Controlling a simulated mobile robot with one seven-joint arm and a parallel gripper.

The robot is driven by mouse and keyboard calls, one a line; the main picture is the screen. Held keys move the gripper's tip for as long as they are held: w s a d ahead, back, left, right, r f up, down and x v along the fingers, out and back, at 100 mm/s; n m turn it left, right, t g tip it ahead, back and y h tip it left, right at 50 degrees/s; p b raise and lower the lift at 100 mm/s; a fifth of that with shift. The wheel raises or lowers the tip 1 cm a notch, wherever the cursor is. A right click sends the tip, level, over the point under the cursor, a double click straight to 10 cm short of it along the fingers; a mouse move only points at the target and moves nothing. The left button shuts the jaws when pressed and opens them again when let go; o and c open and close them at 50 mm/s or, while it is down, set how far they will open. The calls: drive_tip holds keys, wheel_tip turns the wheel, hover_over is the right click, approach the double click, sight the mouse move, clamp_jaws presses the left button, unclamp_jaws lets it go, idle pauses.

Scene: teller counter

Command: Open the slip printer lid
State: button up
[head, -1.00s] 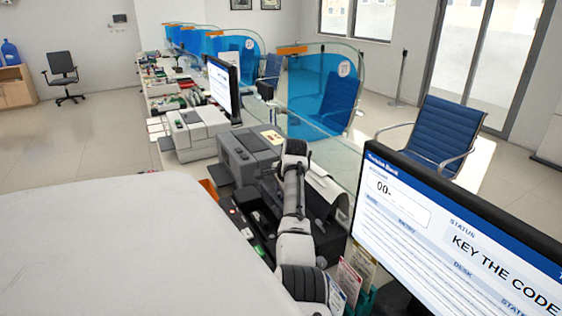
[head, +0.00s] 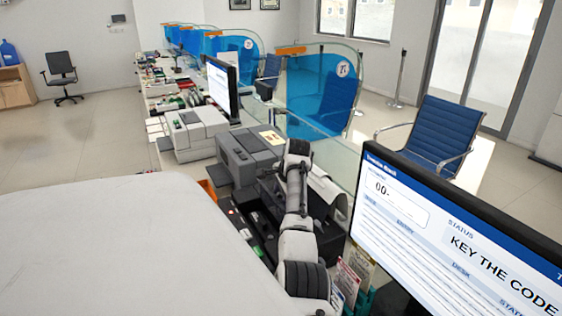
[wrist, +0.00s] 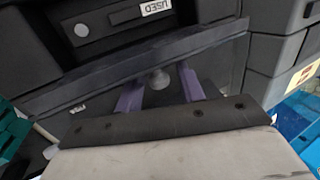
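In the wrist view my gripper (wrist: 160,82) shows two purple fingers spread apart. A small round grey knob (wrist: 158,79) shows between them, with gaps on both sides; I cannot tell whether a finger touches it. Behind the fingers is a dark machine panel with a long raised edge (wrist: 100,75), which may be the slip printer's lid; it looks shut, but this is not certain. In the head view my arm reaches over a black machine (head: 325,210) on the counter and hides much of it. My fingers are hidden there.
A grey machine (head: 235,165) stands just beyond the black one. A monitor (head: 455,235) stands close on the right, with card holders (head: 352,280) beside my arm. A glass screen (head: 335,150) runs behind the counter. A dark unit labelled "USED" (wrist: 110,20) shows in the wrist view.

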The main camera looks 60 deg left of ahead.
drive_tip(key=b+v, duration=0.4)
drive_tip(key=v, duration=1)
drive_tip(key=shift+a+f, duration=0.1)
